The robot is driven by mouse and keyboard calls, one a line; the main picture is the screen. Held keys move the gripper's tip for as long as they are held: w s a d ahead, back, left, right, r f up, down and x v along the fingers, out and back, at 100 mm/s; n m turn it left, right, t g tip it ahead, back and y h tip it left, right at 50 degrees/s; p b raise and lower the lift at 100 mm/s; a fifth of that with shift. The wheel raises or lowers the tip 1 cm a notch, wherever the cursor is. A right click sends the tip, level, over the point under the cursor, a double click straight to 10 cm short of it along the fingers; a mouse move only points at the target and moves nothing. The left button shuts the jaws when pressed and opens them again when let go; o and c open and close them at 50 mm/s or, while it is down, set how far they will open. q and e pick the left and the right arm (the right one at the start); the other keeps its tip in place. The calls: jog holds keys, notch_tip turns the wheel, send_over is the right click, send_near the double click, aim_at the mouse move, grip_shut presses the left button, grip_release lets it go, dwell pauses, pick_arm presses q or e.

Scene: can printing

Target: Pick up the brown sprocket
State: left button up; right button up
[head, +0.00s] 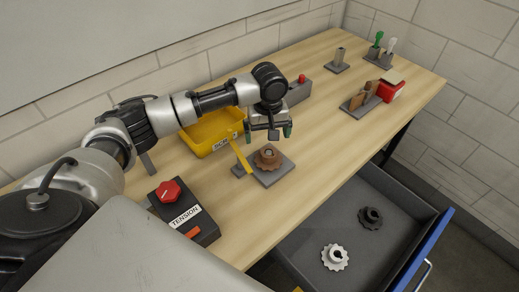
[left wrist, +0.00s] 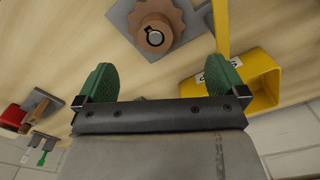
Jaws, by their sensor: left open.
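The brown sprocket (head: 268,157) sits on a grey square base plate (head: 275,176) on the wooden table, around a small central post. In the left wrist view the brown sprocket (left wrist: 156,27) is at the top centre, beyond the fingertips. My left gripper (head: 270,130) is above and slightly behind the sprocket, apart from it. Its green-padded fingers (left wrist: 160,80) are spread wide with nothing between them. My right gripper is not in view.
A yellow bar (head: 241,156) stands beside the base plate. A yellow bin (head: 215,135) is behind it. A tension box (head: 184,212) with a red knob is at the front left. The open drawer (head: 330,215) holds a white sprocket (head: 335,257) and a dark sprocket (head: 370,218).

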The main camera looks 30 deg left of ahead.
aim_at(269, 154)
pick_arm(q)
jog(key=f, duration=0.1)
jog(key=d+f, duration=0.1)
jog(key=f, duration=0.1)
jog(key=shift+s+d+f, duration=0.15)
jog(key=shift+s+d, duration=0.1)
jog(key=shift+d, duration=0.15)
jog(key=shift+a+f+p, duration=0.15)
jog(key=shift+f+p, duration=0.15)
jog(key=f+p, duration=0.1)
jog(key=f, duration=0.3)
jog(key=shift+a+f, duration=0.2)
jog(key=shift+f, duration=0.5)
jog(key=shift+c, duration=0.2)
jog(key=shift+r, duration=0.1)
jog(key=c, duration=0.8)
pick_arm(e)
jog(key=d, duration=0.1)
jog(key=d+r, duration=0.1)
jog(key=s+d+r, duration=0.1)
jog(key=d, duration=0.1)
